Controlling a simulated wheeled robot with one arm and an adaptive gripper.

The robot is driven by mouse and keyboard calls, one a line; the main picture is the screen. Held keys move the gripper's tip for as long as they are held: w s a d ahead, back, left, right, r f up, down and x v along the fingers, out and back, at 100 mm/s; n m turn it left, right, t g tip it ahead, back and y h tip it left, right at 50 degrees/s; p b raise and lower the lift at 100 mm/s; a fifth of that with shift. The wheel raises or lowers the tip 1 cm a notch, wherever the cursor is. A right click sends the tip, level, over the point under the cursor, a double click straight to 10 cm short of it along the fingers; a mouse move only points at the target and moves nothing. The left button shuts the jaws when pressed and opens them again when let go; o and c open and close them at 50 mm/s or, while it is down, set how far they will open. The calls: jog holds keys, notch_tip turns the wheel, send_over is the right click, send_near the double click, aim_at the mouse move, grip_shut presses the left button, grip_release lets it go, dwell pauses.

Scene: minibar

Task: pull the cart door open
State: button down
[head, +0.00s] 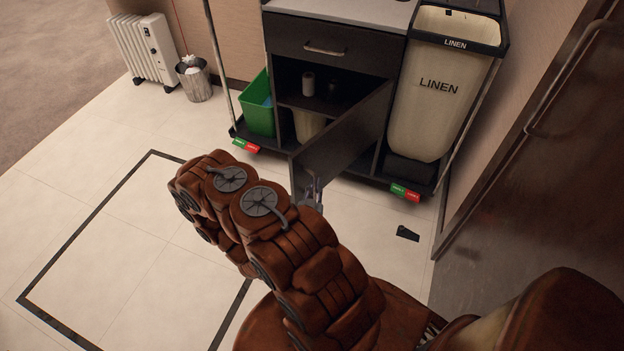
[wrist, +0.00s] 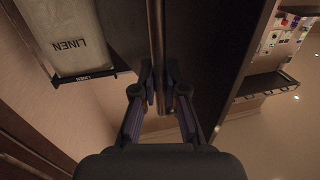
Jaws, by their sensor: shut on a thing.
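The dark cart door (head: 345,130) stands partly open, hinged on its right side and swung out toward me. Behind it the cart (head: 335,47) shows an open compartment with a shelf. My gripper (head: 314,190) is at the door's free edge, mostly hidden by my own arm. In the wrist view my gripper (wrist: 160,92) has its fingers on either side of a long metal handle bar (wrist: 157,40) on the door (wrist: 208,50), and is shut on it. The exact finger contact is dark.
A LINEN bin (head: 437,95) stands on the cart's right side and a green bin (head: 258,105) on its left. A black wedge (head: 407,233) lies on the floor near the brown door (head: 530,150) at right. The tiled floor (head: 130,215) at left is clear.

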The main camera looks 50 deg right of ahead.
jog(key=s+n+t+y+p, duration=0.1)
jog(key=s, duration=0.5)
jog(key=shift+s+d+t, duration=0.3)
jog(key=shift+d+t, duration=0.1)
jog(key=shift+r, duration=0.1)
dwell(0.7)
jog(key=c, duration=1.2)
grip_release()
